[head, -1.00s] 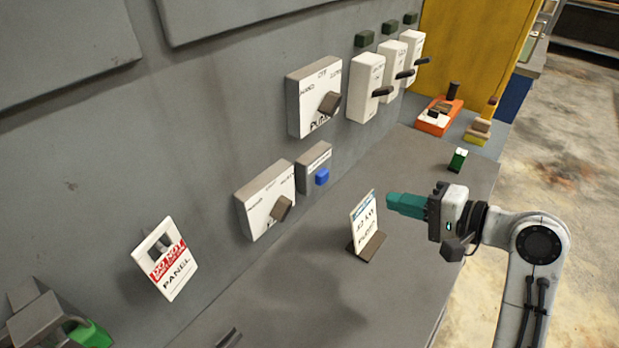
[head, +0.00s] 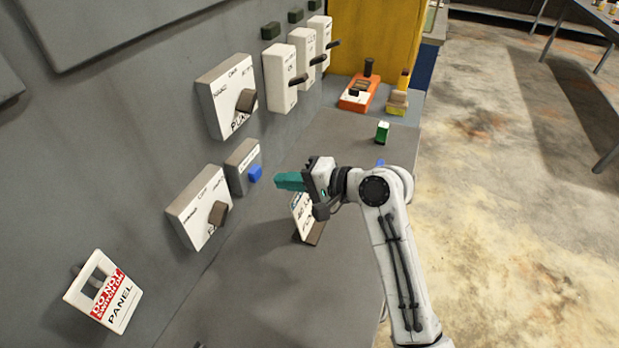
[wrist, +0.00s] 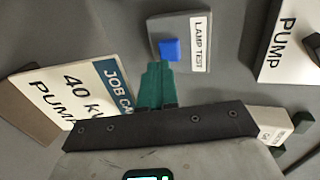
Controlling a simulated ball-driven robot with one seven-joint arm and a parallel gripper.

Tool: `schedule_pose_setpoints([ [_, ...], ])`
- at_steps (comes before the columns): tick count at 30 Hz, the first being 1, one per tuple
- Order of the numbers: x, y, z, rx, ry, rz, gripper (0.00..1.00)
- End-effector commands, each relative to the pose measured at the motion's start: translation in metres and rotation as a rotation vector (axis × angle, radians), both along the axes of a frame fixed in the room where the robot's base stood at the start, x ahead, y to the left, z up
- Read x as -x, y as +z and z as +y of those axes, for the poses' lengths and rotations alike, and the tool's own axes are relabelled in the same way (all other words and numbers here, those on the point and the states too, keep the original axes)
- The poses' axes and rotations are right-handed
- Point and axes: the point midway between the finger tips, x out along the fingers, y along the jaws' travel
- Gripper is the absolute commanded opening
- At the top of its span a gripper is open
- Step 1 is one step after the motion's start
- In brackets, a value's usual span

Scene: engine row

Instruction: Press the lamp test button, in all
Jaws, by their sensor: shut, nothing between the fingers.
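The lamp test button (head: 255,173) is a blue block on a small grey box (head: 238,160) fixed to the grey wall panel. In the wrist view the blue button (wrist: 170,49) sits beside a white label reading LAMP TEST (wrist: 199,44). My gripper (head: 278,181) has teal fingers, shut and empty, pointing left at the button with a small gap in the head view. In the wrist view the fingertips (wrist: 157,68) appear just below the button; whether they touch it I cannot tell.
A job card on a stand (head: 303,217) is on the bench below my gripper, partly hidden by it. Rotary switch boxes (head: 228,98) (head: 200,208) flank the button box. A DO NOT SWITCH ON tag (head: 104,291) hangs at lower left. A green block (head: 382,131) stands farther back.

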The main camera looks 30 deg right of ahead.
Motion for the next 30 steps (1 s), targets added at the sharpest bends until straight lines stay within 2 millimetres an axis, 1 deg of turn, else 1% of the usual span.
schedule_pose_setpoints([
  [1, -0.007, 0.003, 0.006, -0.001, 0.003, 0.0, 0.0],
  [3, -0.015, 0.002, 0.012, 0.0, 0.002, 0.001, 0.0],
  [7, -0.026, 0.002, 0.019, -0.001, 0.001, 0.001, 0.0],
  [12, -0.031, 0.0, 0.023, -0.001, 0.001, 0.001, 0.0],
  [22, -0.032, 0.001, 0.024, 0.0, 0.001, 0.0, 0.0],
  [28, -0.048, 0.002, 0.035, 0.0, 0.001, 0.0, 0.0],
  [30, -0.05, 0.001, 0.037, -0.001, 0.001, -0.001, 0.0],
])
